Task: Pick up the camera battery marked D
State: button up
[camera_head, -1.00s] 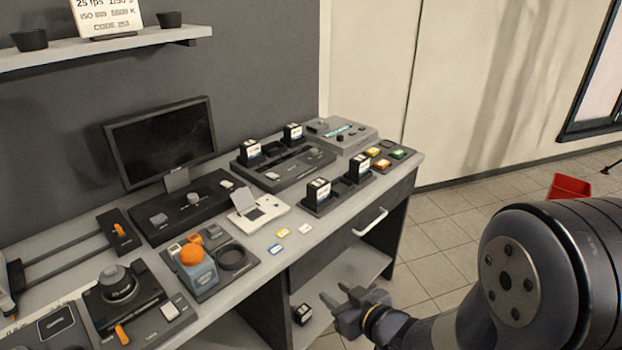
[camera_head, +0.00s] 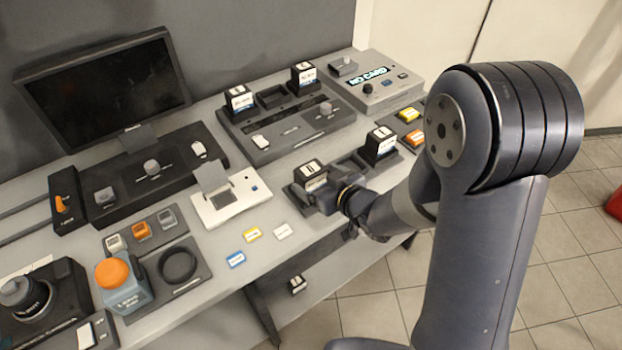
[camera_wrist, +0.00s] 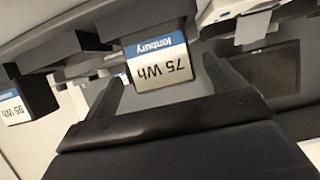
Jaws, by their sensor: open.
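Several black camera batteries with white-and-blue labels stand on the bench: a front-left one (camera_head: 311,172), a front-right one (camera_head: 381,143), a back-left one (camera_head: 239,98) and a back-right one (camera_head: 304,74). Their top letters are too small to read surely, so I cannot tell which is D. My gripper (camera_head: 325,197) is at the front-left battery. In the wrist view my gripper (camera_wrist: 163,68) is open, with a battery labelled "75 Wh" (camera_wrist: 160,66) between its fingers, seen upside down. A "95 Wh" battery (camera_wrist: 26,102) shows at the left there.
The front batteries sit in a dark holder (camera_head: 347,167); a dark charger unit (camera_head: 288,131) is behind. A white card device (camera_head: 230,205) stands left of my gripper, with small cards (camera_head: 252,235) in front. Another dark block (camera_head: 297,284) lies on the lower shelf.

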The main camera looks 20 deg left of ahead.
jog(key=shift+w+a, duration=0.15)
jog(key=shift+a, duration=0.1)
jog(key=shift+p+x, duration=0.85)
jog(key=shift+x, duration=1.45)
jog(key=shift+c, duration=0.3)
jog(key=shift+a, duration=0.1)
jog(key=c, duration=1.4)
